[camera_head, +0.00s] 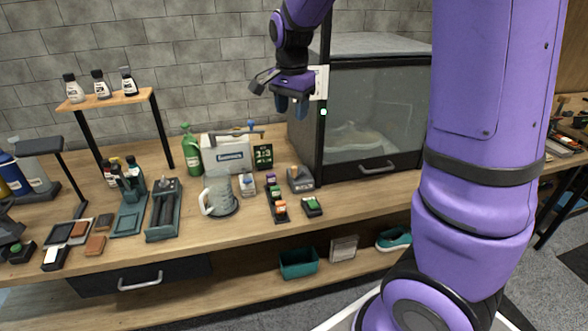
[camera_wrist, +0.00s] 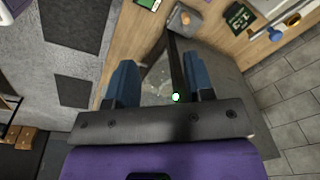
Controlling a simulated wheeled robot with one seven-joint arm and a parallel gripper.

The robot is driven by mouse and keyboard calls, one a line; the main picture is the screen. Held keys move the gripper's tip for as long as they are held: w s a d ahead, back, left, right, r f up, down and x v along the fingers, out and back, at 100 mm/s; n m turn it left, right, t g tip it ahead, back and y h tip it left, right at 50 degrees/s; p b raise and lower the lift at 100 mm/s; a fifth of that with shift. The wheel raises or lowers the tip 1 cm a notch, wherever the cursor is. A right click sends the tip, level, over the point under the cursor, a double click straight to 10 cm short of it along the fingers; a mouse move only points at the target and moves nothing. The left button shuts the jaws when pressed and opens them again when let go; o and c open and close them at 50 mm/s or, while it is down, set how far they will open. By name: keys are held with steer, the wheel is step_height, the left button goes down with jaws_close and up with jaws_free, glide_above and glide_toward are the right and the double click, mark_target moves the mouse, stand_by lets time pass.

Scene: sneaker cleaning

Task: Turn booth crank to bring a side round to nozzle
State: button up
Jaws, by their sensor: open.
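The booth (camera_head: 301,137) is a grey-topped box with a dark frame, a glass front and a bar handle (camera_head: 377,167). A pale sneaker (camera_head: 355,138) shows dimly behind the glass. A white plate (camera_head: 319,82) and a green light (camera_head: 323,112) are at the booth's front left post. My gripper (camera_head: 291,107) is open and empty, pointing down beside this post. In the wrist view its blue fingers (camera_wrist: 157,85) are spread, with the booth's dark post and green light (camera_wrist: 176,97) between or beyond them. I cannot make out the crank in either view.
A white machine (camera_head: 232,155), a green bottle (camera_head: 191,148), a clear jug (camera_head: 219,195) and small blocks stand on the bench left of the booth. A small shelf (camera_head: 105,101) holds several bottles. A teal bin (camera_head: 298,263) and teal shoe (camera_head: 394,239) are below.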

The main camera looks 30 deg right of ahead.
mark_target(293, 167)
steer(key=w+d+f+m+g+h, duration=0.1)
steer(key=w+d+f+m+h, duration=0.1)
steer(key=w+f+m, duration=0.5)
steer(key=w+d+f+m+g+h, duration=0.1)
steer(key=w+d+f+h, duration=0.1)
steer(key=w+f, duration=0.65)
steer(key=s+x, duration=0.1)
steer(key=x, duration=0.3)
steer(key=a+x, duration=0.1)
steer(key=x, duration=0.3)
steer(key=s+x, duration=0.1)
steer(key=x, duration=0.3)
steer(key=shift+s+f, duration=0.4)
steer(key=shift+f, duration=0.1)
jaws_close()
